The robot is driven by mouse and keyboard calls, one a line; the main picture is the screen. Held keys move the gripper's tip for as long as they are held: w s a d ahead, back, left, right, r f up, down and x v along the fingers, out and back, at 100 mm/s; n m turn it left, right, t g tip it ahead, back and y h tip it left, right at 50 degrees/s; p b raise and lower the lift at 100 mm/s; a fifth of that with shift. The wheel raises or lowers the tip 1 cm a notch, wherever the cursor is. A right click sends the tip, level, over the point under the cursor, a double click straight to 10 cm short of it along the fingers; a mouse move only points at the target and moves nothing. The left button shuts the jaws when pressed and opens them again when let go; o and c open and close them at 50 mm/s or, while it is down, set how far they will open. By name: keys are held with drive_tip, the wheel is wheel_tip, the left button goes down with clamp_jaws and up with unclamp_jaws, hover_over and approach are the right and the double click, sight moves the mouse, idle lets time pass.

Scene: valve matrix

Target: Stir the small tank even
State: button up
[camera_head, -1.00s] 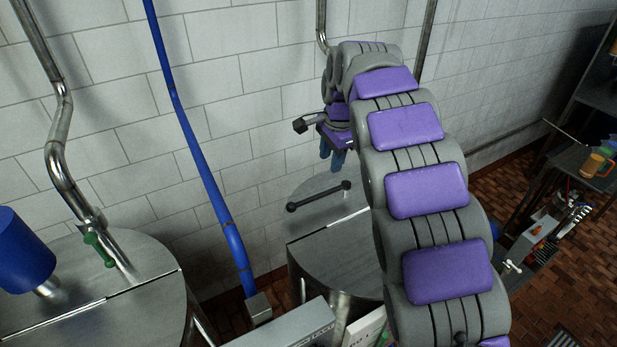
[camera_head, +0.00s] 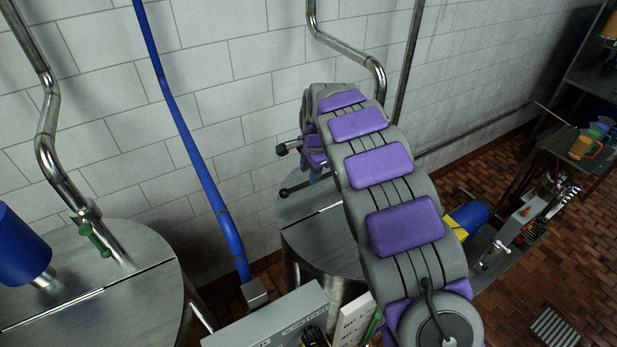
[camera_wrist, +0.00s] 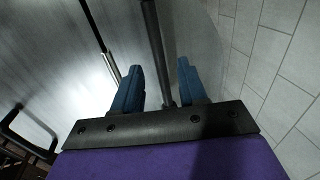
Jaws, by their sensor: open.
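The small tank (camera_head: 318,237) is a steel drum with a flat lid, left of my arm in the head view. A dark bar handle (camera_head: 296,188) with a knobbed end lies over its lid; my gripper and arm hide its far end. My gripper (camera_head: 317,174) is low over the lid beside the handle, mostly covered by my arm. In the wrist view my gripper (camera_wrist: 158,88) is open, with two blue fingers pointing at the lid. The dark handle bar (camera_wrist: 154,45) appears between the fingers; I cannot tell whether either finger touches it.
A larger steel tank (camera_head: 150,310) with a blue motor (camera_head: 20,248) and a green-handled valve (camera_head: 95,239) stands left. A blue pipe (camera_head: 190,145) runs down between the tanks. A grey box (camera_head: 275,318) is in front. The tiled wall is close behind.

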drive_tip(key=shift+w+a+f, duration=0.15)
drive_tip(key=shift+f, duration=0.8)
drive_tip(key=shift+w+a+f, duration=0.1)
drive_tip(key=shift+f, duration=0.8)
drive_tip(key=shift+c, duration=0.2)
clamp_jaws()
drive_tip(key=shift+r, duration=0.1)
